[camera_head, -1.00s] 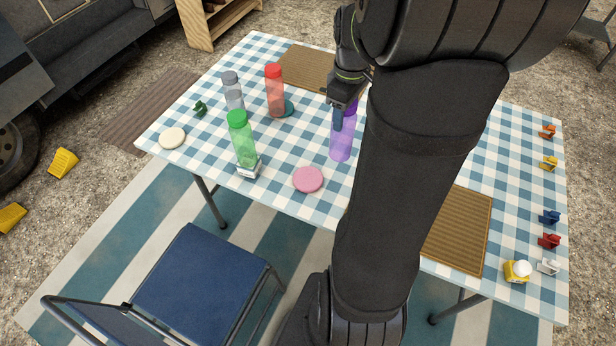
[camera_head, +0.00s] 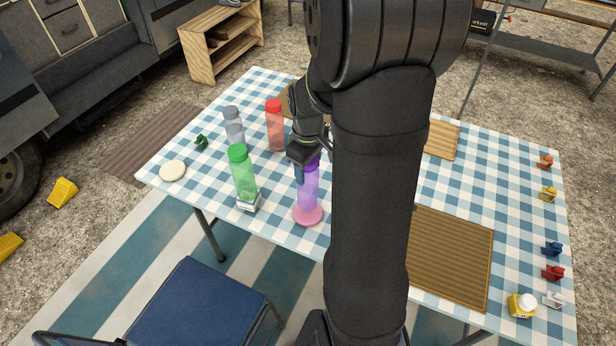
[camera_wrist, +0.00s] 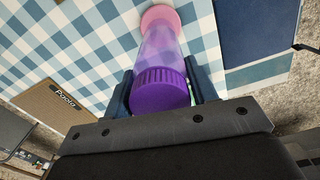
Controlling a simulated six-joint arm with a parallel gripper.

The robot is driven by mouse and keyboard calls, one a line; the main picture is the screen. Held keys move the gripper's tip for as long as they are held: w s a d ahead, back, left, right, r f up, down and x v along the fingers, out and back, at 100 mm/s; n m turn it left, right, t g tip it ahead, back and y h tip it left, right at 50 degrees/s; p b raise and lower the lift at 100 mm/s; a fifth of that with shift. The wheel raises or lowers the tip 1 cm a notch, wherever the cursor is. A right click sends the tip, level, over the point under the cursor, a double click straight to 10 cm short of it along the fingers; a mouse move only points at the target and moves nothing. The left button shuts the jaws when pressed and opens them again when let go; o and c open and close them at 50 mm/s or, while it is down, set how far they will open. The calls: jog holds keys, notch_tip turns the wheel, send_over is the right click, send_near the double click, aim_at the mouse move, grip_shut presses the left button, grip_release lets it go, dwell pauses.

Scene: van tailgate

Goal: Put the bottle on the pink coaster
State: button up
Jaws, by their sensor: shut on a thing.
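The purple bottle (camera_head: 308,188) stands upright over the pink coaster (camera_head: 308,216) near the table's front edge. In the head view its base overlaps the coaster; whether it touches or hovers just above I cannot tell. My gripper (camera_head: 305,165) is shut on the bottle near its cap, partly hidden by my arm. In the wrist view the purple cap (camera_wrist: 160,90) sits between the two fingers, and the coaster (camera_wrist: 160,15) shows at the far end of the bottle.
A green bottle (camera_head: 243,175), a grey bottle (camera_head: 233,125) and a red bottle (camera_head: 274,125) stand to the left and behind. A white coaster (camera_head: 173,171) lies at the left. Brown mats (camera_head: 452,255) lie on the right. Several small clips line the right edge.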

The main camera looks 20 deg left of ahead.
jog(key=shift+f, duration=2.05)
jog(key=o, duration=1.2)
jog(key=shift+o, duration=0.2)
notch_tip(320, 180, up, 12)
jog(key=shift+r, duration=0.15)
